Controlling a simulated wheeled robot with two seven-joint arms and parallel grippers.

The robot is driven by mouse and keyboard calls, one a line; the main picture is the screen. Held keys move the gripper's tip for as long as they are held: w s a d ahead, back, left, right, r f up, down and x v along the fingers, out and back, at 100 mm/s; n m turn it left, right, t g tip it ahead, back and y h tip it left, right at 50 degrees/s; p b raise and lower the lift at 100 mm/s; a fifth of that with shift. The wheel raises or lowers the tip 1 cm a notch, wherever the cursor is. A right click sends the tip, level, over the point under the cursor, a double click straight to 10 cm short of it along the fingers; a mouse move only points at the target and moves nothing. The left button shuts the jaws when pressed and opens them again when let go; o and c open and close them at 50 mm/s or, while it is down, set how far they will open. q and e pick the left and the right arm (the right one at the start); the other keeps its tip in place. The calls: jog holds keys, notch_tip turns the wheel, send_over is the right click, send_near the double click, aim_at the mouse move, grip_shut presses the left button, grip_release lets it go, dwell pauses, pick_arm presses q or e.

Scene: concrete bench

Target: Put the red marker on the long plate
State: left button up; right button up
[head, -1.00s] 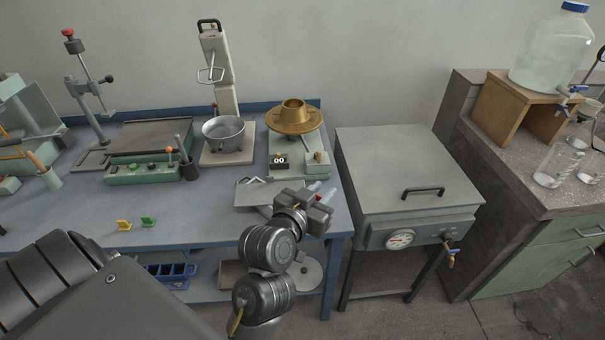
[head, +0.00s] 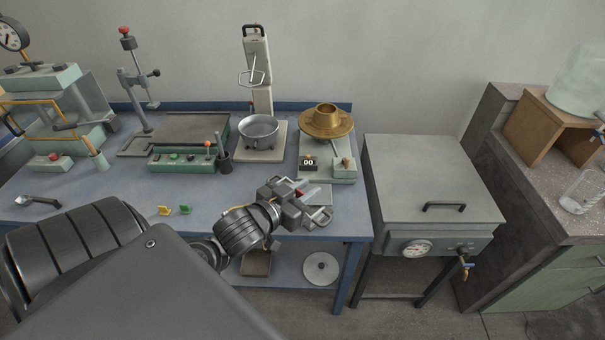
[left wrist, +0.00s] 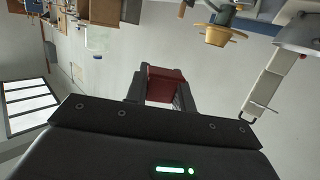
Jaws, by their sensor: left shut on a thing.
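My left gripper (head: 305,200) is over the front right part of the blue bench, below the brass-topped device in the picture. It is shut on the red marker (left wrist: 165,86), which sits between the two fingers in the left wrist view. In the head view only a small red bit (head: 299,192) of it shows. A flat grey plate (head: 320,194) lies behind the gripper and is partly hidden by it; I cannot tell for sure that this is the long plate. My right gripper is not in view.
A yellow marker (head: 165,210) and a green marker (head: 185,210) stand near the bench's front edge. Behind are a steel bowl (head: 258,129) on a stand and the brass-topped device (head: 326,121). A grey lidded cabinet (head: 430,180) stands right of the bench.

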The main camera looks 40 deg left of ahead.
pick_arm(q)
jog(key=w+a+f+b, duration=0.1)
jog(key=w+f+b, duration=0.1)
jog(key=b, duration=0.1)
send_over(312, 186)
jog(key=s+d, duration=0.2)
jog(key=f, duration=0.6)
jog(key=shift+s+a+f, duration=0.15)
jog(key=shift+s+f, duration=0.05)
jog(key=shift+f, duration=0.05)
jog(key=shift+w+a+f, duration=0.3)
jog(key=shift+w+f, duration=0.15)
jog(key=shift+f, duration=0.2)
jog(key=shift+f+p, duration=0.4)
jog(key=shift+f, duration=1.15)
jog(key=shift+f, duration=0.1)
jog(key=o, duration=0.7)
jog(key=shift+c, duration=0.2)
